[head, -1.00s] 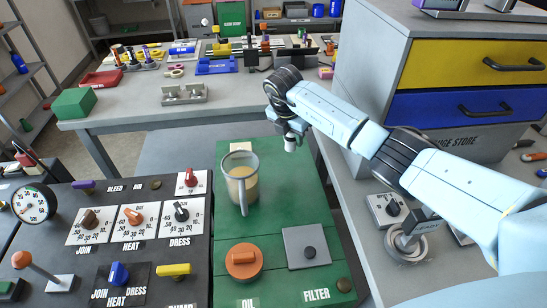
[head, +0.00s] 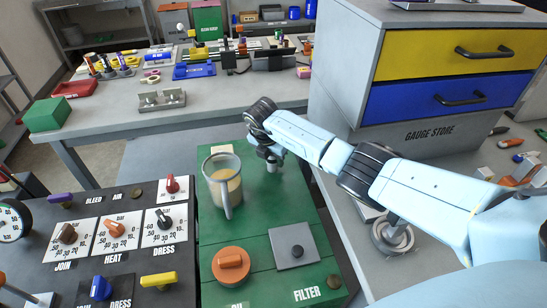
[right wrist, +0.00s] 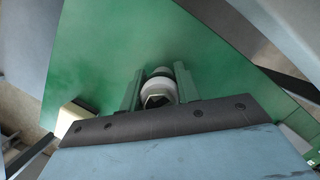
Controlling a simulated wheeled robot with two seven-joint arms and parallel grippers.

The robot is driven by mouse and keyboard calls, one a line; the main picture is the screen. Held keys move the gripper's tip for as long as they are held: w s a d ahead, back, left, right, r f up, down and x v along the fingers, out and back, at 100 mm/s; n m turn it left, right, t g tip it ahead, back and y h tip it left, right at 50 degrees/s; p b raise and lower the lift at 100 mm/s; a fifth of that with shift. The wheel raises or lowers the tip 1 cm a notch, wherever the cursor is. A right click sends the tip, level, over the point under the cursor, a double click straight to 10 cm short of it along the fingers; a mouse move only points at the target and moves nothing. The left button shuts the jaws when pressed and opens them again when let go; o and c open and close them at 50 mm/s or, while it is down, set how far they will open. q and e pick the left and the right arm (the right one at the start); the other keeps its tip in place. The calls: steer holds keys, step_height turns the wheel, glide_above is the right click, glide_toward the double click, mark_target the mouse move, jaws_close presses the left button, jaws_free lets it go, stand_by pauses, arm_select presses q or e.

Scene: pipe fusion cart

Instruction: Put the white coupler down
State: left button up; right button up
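The white coupler (right wrist: 158,86) sits between the two fingers of my right gripper (right wrist: 160,90) in the right wrist view, with green surface behind it. The fingers appear shut on its sides. In the head view my right gripper (head: 270,160) points down, low over the back of the green cart top (head: 285,205), to the right of the clear jug. The coupler is small and mostly hidden there, so I cannot tell whether it touches the surface. My left gripper is not in view.
A clear jug (head: 223,182) of yellowish liquid stands close left of my right gripper. An orange cap (head: 231,264) and a grey filter plate (head: 293,250) are nearer. A black control panel (head: 100,205) lies left, a drawer cabinet (head: 440,135) right.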

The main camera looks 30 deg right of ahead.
steer(key=o, duration=0.4)
steer(key=shift+r, duration=0.2)
steer(key=p+v, duration=0.2)
steer(key=v, duration=1)
steer(key=shift+d, duration=0.1)
